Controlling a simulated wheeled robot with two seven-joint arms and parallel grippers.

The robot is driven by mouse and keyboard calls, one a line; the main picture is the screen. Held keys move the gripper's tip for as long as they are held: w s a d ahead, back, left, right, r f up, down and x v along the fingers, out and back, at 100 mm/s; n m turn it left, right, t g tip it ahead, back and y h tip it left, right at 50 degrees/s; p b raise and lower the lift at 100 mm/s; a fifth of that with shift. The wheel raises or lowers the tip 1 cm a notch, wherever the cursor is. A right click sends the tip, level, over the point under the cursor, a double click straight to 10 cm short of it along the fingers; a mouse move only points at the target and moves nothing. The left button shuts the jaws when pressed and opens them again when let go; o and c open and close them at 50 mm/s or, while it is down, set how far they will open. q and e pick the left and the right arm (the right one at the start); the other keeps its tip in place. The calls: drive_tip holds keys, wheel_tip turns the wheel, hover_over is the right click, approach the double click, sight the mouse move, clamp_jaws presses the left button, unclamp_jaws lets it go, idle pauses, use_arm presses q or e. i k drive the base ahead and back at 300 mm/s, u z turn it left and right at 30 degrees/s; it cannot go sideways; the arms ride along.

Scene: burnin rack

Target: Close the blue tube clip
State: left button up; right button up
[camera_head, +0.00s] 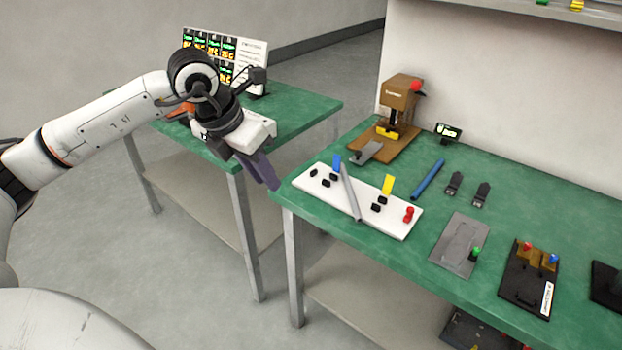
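A blue clip flap (337,162) stands raised near the left end of a white board (320,203) on the right green table. Small black blocks (326,180) sit close to it on the board. A grey tube (350,192) lies across the board just right of the blue flap. A yellow flap (387,185) stands raised further right on the same board. My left gripper (268,175) is in the air left of the board, apart from the blue clip, its dark fingers pointing down and right. Its finger gap is not clear. My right gripper is not in view.
A blue rod (428,180) and two black clips (468,188) lie behind the board. A brown press (400,105) stands at the back. A grey plate (460,245) and a dark fixture (530,278) are at right. A display panel (250,50) stands on the left table.

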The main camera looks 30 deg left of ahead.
sight(336, 158)
drive_tip(key=k, duration=0.35)
drive_tip(key=u, duration=2.45)
drive_tip(key=i, duration=3.6)
drive_tip(key=z, duration=2.6)
drive_tip(key=i, duration=0.5)
drive_tip(key=z, duration=2.85)
drive_tip(key=i, duration=0.5)
